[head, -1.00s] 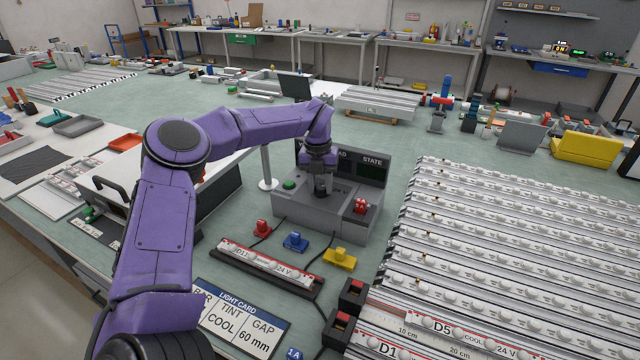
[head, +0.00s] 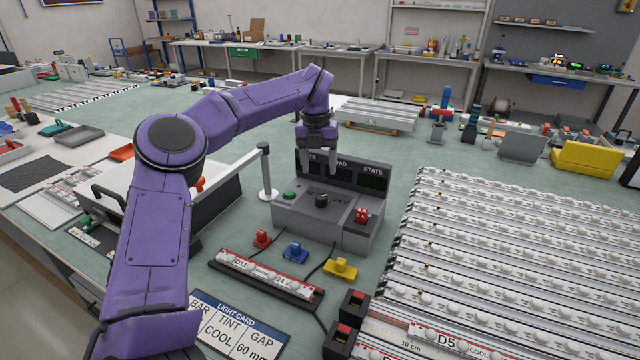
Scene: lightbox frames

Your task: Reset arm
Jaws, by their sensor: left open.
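My left arm comes in from the left, and its left gripper (head: 318,160) is in the air above the back of the grey control box. The jaws point down, stand apart and hold nothing. The grey control box (head: 300,215) stands on the green bench, with a green button (head: 289,195), a black knob (head: 322,201) and a red part (head: 361,215) on its top. The gripper is clear of the knob and partly covers the box's dark display panel (head: 373,178). My right gripper does not show.
Red (head: 262,238), blue (head: 295,252) and yellow (head: 340,268) clips lie in front of the box. An LED bar (head: 266,276) and light card (head: 238,328) lie nearer. Rows of light bars (head: 520,260) fill the right. A grey post (head: 266,170) stands left of the box.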

